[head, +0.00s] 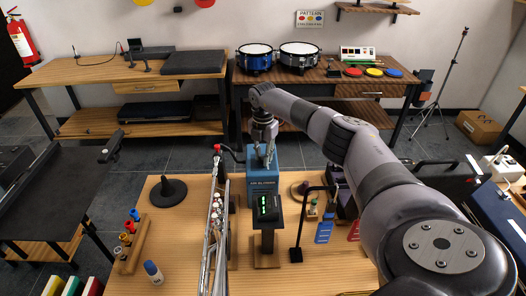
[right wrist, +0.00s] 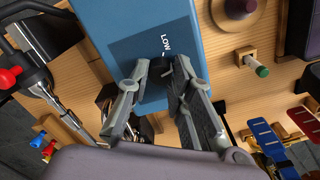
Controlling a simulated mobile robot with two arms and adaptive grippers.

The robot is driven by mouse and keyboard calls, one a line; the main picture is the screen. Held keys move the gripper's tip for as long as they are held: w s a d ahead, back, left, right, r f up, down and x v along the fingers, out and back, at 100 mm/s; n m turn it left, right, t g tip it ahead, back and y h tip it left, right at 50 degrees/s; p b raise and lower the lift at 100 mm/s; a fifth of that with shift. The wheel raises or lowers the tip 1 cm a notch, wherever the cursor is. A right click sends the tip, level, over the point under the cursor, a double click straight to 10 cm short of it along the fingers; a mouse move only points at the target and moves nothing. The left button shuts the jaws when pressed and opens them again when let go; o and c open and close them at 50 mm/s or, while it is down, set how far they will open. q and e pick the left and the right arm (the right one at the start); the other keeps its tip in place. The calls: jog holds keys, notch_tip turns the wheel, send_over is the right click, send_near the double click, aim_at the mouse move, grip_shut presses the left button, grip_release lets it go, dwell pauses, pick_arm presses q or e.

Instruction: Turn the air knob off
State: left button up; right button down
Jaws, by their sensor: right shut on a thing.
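The blue air blower box (head: 262,181) stands upright near the middle of the wooden table. My right gripper (head: 264,137) reaches it from above and behind. In the right wrist view the blower's blue face (right wrist: 123,28) carries the word LOW beside a small dark knob (right wrist: 157,70). The fingertips of my right gripper (right wrist: 158,72) are shut on this knob, one on either side. The fingers cover part of the knob and its markings, so its setting cannot be read. My left gripper is not in view.
A green-lit meter (head: 268,206) on a stand is in front of the blower. Silver tubes of an instrument (head: 217,225) lie close to its left. Small bottles and a black stand (head: 297,252) are at the right.

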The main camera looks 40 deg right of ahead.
jog(key=shift+m+p, duration=0.55)
jog(key=shift+m, duration=0.55)
jog(key=c, duration=1.4)
grip_release()
notch_tip(320, 180, up, 12)
jog(key=shift+f, duration=0.1)
